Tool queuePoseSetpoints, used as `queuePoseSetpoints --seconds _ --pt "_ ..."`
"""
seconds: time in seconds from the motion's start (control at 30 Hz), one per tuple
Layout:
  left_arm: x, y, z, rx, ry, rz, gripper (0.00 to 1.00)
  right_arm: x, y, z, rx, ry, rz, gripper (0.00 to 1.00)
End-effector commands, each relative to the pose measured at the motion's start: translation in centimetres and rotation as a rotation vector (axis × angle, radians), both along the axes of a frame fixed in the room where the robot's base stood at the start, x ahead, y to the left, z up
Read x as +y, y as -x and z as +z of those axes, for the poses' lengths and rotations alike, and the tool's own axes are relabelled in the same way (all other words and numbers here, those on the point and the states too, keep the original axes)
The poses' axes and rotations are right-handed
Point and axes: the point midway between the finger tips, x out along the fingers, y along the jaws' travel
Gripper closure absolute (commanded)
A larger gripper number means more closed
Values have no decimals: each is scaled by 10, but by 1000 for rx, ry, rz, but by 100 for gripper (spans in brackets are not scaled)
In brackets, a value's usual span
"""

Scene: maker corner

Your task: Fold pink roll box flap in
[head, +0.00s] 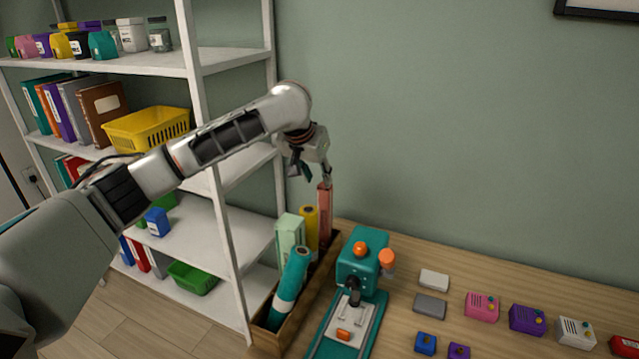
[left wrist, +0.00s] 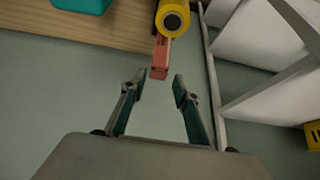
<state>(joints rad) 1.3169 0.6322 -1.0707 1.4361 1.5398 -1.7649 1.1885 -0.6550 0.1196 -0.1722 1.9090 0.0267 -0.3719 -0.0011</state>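The pink roll box (head: 325,212) stands upright at the far end of a wooden bin (head: 318,288), close to the wall. My left gripper (head: 314,176) is just above its top, with its fingers pointing down. In the left wrist view the fingers (left wrist: 159,80) are spread apart with nothing between them. The end of the pink box (left wrist: 160,60) lies just beyond the gap between the fingertips. The flap cannot be made out clearly in either view. My right gripper is not in view.
A yellow roll (head: 309,228), a pale green box (head: 290,236) and a teal roll (head: 290,288) share the bin. A teal press (head: 360,262) stands to the right. White shelves (head: 228,230) are close on the left. Several small boxes lie on the table's right side.

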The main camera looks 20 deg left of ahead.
Motion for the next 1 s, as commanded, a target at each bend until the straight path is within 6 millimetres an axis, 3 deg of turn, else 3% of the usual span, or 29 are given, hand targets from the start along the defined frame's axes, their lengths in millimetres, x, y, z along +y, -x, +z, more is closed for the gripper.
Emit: queuePoseSetpoints --seconds 0.2,0.4,0.87,1.0 --pt "2 22 41 -4 -2 0 69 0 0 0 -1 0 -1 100" --pt "2 35 62 -2 -2 0 69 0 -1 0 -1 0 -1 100" --pt "2 39 68 1 0 1 69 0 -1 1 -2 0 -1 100" --pt "14 43 65 13 1 25 69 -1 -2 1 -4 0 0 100"
